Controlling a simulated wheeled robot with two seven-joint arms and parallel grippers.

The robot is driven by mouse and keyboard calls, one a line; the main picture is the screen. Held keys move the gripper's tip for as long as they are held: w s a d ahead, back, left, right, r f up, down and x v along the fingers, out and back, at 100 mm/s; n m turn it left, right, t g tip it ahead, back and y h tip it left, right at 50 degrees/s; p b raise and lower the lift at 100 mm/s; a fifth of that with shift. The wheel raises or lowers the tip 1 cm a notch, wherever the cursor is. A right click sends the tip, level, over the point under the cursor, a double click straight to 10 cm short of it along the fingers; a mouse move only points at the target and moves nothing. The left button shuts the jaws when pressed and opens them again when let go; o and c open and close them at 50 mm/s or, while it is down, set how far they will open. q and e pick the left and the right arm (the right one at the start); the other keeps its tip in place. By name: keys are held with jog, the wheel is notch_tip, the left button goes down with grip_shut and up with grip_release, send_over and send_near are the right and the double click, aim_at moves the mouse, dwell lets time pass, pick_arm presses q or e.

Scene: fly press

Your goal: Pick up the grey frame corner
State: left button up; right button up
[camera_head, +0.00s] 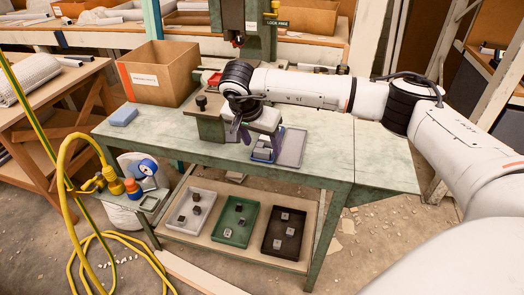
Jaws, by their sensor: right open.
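Small grey pieces (262,153) sit in a small blue tray (253,157) on the green-topped bench. They look like the grey frame corner and perhaps others, but they are too small and too covered to tell apart. My right gripper (262,140) comes in from the right and points down just above the blue tray. Its dark purplish fingers are apart, one on the left and one on the right of the pieces. I cannot tell whether a finger touches anything. My left gripper is not in view.
An empty grey tray (292,147) lies right of the blue tray. The green press (247,45) stands behind my gripper. A cardboard box (160,75) and a blue sponge (123,115) are at the left. Grey (170,222), green (216,238) and dark (269,246) trays with small parts fill the lower shelf.

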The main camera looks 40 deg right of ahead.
jog(key=shift+w+d+f, duration=0.15)
jog(key=shift+d+f, duration=0.05)
jog(key=shift+f, duration=0.45)
jog(key=c, duration=1.2)
